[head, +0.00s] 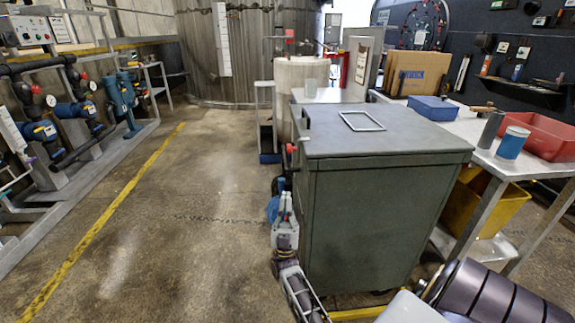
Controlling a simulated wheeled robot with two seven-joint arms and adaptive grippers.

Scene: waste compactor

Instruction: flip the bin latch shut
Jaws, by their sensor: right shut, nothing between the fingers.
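The bin (375,220) is a large grey-green metal box in the middle of the head view. Its grey lid (410,138) lies down flat on top, with a pale rectangular frame handle (362,121) on it. A small red-ended part, which looks like the latch (291,148), is at the bin's left side just below the lid edge. Its exact position is too small to tell. My right gripper (285,197) is shut and empty, pointing up beside the bin's left front edge, below the red part and apart from it in the picture. My left gripper is not in view.
A metal table (478,127) at the right holds a red tray (545,135), a blue-and-white cup (512,143), a blue box (433,108) and a cardboard box (418,72). A yellow bin (480,205) stands under it. Open floor (180,230) lies at the left, before piping (75,110).

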